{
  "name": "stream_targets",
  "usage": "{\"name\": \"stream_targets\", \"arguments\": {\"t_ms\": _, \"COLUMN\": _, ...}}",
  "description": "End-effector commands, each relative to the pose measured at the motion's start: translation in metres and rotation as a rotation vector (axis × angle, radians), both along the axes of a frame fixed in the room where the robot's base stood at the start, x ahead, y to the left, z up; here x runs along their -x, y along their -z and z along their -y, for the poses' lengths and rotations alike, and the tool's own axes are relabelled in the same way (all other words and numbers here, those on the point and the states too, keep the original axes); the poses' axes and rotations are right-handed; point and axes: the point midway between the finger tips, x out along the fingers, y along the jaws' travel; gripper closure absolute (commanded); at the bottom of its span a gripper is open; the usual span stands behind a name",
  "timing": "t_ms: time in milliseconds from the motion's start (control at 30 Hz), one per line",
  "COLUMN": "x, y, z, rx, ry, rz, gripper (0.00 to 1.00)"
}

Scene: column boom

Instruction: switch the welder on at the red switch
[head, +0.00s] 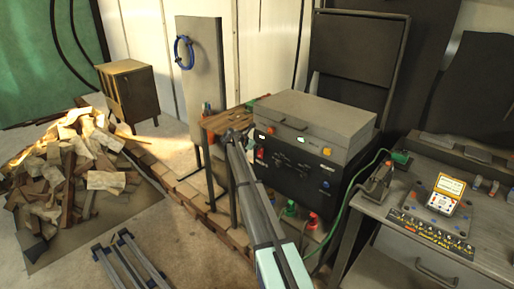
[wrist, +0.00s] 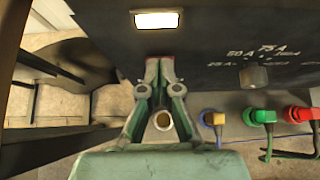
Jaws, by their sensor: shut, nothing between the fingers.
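The welder (head: 300,170) is a dark box with a grey top, standing right of my gripper (head: 235,137) in the head view. The red switch (head: 260,154) is on the left part of its front panel. In the wrist view my gripper (wrist: 160,68) is shut and empty, its fingertips at the panel. A strip of the red switch (wrist: 160,56) shows just beyond the fingertips, which hide most of it. I cannot tell whether they touch it. A bright white lamp (wrist: 157,19) is lit on the panel above the switch.
Green (wrist: 258,117) and red (wrist: 298,114) cable plugs sit low on the welder front, with a blue-yellow one (wrist: 212,118) beside them. A bench with a yellow meter (head: 447,190) stands at the right. A wood pile (head: 75,170) lies on the left.

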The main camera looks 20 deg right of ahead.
Motion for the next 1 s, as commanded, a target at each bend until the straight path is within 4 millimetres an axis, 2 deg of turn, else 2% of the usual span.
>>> {"name": "stream_targets", "arguments": {"t_ms": 233, "x": 0.005, "y": -0.003, "z": -0.009, "rx": 0.000, "ry": 0.000, "rz": 0.000, "gripper": 1.00}}
{"name": "stream_targets", "arguments": {"t_ms": 467, "x": 0.020, "y": -0.013, "z": -0.039, "rx": 0.001, "ry": 0.001, "rz": 0.001, "gripper": 1.00}}
{"name": "stream_targets", "arguments": {"t_ms": 800, "x": 0.034, "y": -0.067, "z": -0.074, "rx": 0.000, "ry": 0.001, "rz": 0.002, "gripper": 1.00}}
{"name": "stream_targets", "arguments": {"t_ms": 1000, "x": 0.038, "y": -0.084, "z": -0.085, "rx": 0.000, "ry": 0.001, "rz": 0.000, "gripper": 1.00}}
